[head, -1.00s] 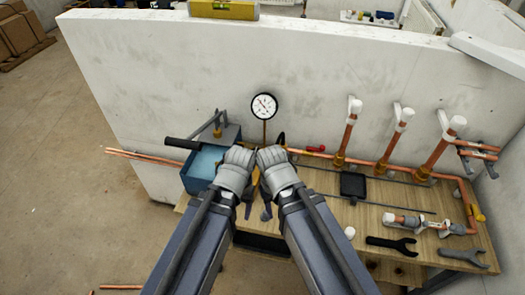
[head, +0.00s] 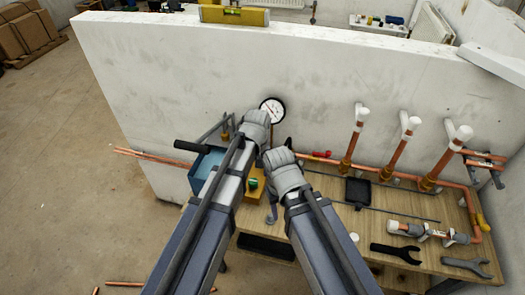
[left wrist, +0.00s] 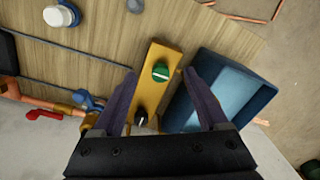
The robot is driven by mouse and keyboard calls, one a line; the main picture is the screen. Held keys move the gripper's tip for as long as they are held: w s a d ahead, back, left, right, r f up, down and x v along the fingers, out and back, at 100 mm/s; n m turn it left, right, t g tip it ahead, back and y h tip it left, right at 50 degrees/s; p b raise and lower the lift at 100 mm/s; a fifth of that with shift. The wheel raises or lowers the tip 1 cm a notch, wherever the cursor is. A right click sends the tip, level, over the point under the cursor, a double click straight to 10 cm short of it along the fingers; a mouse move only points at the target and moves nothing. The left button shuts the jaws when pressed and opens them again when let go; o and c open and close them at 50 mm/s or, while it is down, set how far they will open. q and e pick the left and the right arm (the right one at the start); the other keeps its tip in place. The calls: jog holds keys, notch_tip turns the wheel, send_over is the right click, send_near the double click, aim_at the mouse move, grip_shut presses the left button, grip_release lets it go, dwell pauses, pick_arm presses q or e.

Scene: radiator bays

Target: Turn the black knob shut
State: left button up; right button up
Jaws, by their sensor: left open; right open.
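The black knob (left wrist: 140,115) sits on a yellow block (left wrist: 172,55) in the left wrist view, with a light mark on its face. It lies between the open fingers of my left gripper (left wrist: 160,78), nearer the left finger; I cannot tell whether they touch. A green knob (left wrist: 161,72) with a white bar is on the same block. In the head view the black knob is hidden behind my left gripper (head: 257,125), while the green knob (head: 253,184) shows. My right gripper (head: 279,163) is open, lower and to the right; its fingertips are mostly hidden.
A blue open box (left wrist: 222,92) stands close beside the yellow block. A gauge (head: 272,108) is on the wall behind. Copper pipes with white caps (head: 410,122) and a red-handled valve (left wrist: 44,114) are on the other side. Wrenches (head: 396,252) lie on the bench.

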pick_arm(q)
jog(key=w+d+r+n+p, duration=0.1)
jog(key=w+n, duration=0.6)
jog(key=w, duration=1)
jog(key=shift+w+d+r+h, duration=0.25)
jog(key=shift+d+r+h, duration=0.15)
jog(key=shift+d+r, duration=0.1)
jog(key=shift+f, duration=0.1)
notch_tip(320, 180, down, 12)
jog(key=b, duration=1.1)
jog(key=shift+w+d+b, duration=0.15)
jog(key=shift+b, duration=0.15)
jog(key=shift+c, duration=0.3)
grip_shut()
